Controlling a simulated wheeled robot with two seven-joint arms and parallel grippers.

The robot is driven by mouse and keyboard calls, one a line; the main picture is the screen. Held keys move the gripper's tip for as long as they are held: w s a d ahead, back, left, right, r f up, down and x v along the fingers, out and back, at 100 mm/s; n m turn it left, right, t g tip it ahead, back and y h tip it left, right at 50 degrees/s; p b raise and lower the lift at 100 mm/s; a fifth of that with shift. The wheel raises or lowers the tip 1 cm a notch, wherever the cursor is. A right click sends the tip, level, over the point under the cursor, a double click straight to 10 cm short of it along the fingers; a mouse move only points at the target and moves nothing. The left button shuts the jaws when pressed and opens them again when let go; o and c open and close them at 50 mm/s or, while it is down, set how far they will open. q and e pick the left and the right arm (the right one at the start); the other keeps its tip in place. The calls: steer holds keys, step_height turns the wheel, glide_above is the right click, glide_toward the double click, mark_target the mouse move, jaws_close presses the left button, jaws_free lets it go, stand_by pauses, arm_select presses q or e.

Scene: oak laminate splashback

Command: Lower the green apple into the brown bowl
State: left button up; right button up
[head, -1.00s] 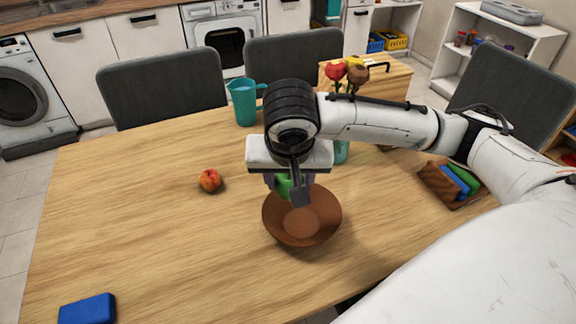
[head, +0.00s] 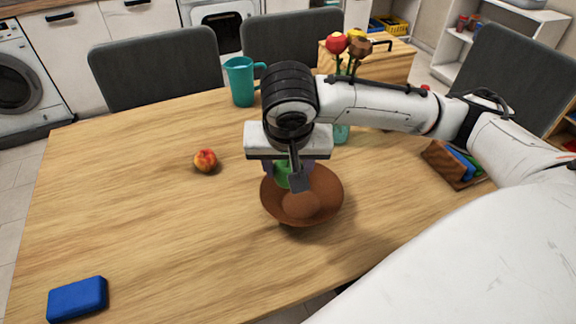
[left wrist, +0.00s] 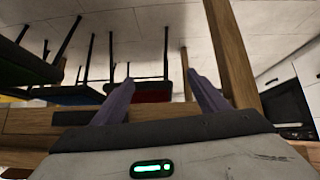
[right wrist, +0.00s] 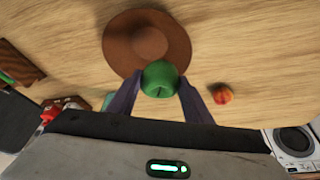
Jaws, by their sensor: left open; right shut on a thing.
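The brown bowl (head: 318,211) stands upright on the table in the head view. It also shows in the right wrist view (right wrist: 125,45). My right gripper (head: 290,172) is over the bowl's back left part, pointing down. It is shut on the green apple (right wrist: 160,79), which sits between its fingertips. In the head view the green apple (head: 281,173) is partly hidden by the gripper and appears at the bowl's back rim; I cannot tell if they touch. My left gripper (left wrist: 160,88) is open and empty in the left wrist view, with floor and chair legs beyond it. It is not in the head view.
A red-orange fruit (head: 206,161) lies left of the bowl. A teal pitcher (head: 241,82) and a vase of flowers (head: 342,133) stand behind. A brown holder (head: 447,165) is at right, a blue block (head: 77,299) at front left. The table's left middle is clear.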

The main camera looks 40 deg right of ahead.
steer(key=shift+f+b, duration=0.6)
steer(key=shift+f, duration=1.05)
steer(key=shift+f+b, duration=0.3)
steer(key=shift+f, duration=0.65)
steer(key=shift+f+b, duration=0.55)
steer(key=shift+f, duration=1.05)
steer(key=o, duration=1.2)
